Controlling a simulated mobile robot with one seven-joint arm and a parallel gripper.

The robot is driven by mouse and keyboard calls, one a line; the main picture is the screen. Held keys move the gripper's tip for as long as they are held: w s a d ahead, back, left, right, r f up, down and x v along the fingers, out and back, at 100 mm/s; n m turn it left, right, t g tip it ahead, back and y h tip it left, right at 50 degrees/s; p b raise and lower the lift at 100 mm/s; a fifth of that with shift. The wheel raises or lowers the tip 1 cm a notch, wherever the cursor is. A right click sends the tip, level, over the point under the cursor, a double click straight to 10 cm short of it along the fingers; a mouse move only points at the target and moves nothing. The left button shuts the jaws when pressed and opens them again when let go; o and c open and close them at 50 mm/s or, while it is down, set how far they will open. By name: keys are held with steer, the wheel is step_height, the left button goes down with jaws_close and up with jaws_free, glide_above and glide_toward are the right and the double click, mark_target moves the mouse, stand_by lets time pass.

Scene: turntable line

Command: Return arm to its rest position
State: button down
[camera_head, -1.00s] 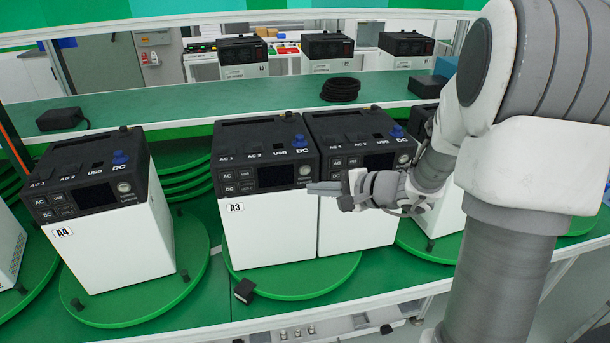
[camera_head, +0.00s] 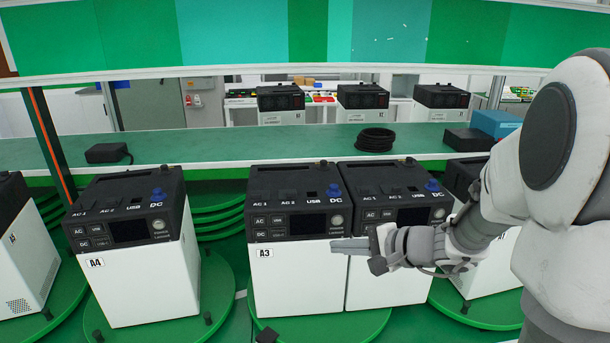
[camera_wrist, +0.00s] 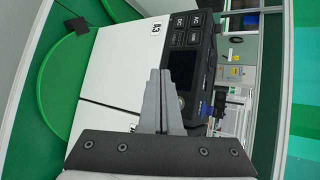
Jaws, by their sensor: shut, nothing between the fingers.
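My gripper (camera_head: 350,244) is shut and empty. In the head view it points left in front of the white and black power unit A3 (camera_head: 290,280) and the unit beside it (camera_head: 375,285). Whether it touches them I cannot tell. In the wrist view the closed fingers (camera_wrist: 157,100) lie in front of unit A3 (camera_wrist: 110,70), which appears turned sideways. My arm comes in from the right and hides part of the units behind it.
Unit A4 (camera_head: 145,275) stands on a green turntable (camera_head: 225,300) to the left. A green shelf (camera_head: 230,147) behind carries a black coiled cable (camera_head: 375,139), a black adapter (camera_head: 107,153) and a blue box (camera_head: 495,122). A small black block (camera_head: 267,335) lies at the front turntable's edge.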

steer(key=s+a+r+n+g+h, duration=0.1)
steer(key=s+a+r+n+g, duration=0.2)
steer(key=s, duration=0.4)
steer(key=s+a+r+n+g+h, duration=0.1)
steer(key=s+a+n+g, duration=0.1)
steer(key=s+a+n, duration=0.3)
steer(key=s+d+r+n+t+h, duration=0.1)
steer(key=s+d+r+n+h, duration=0.2)
steer(key=s+d+h, duration=0.4)
steer(key=s+d+n, duration=0.1)
steer(key=s+d, duration=0.1)
steer(key=s, duration=0.2)
steer(key=shift+t, duration=0.3)
steer(key=shift+w+d, duration=0.1)
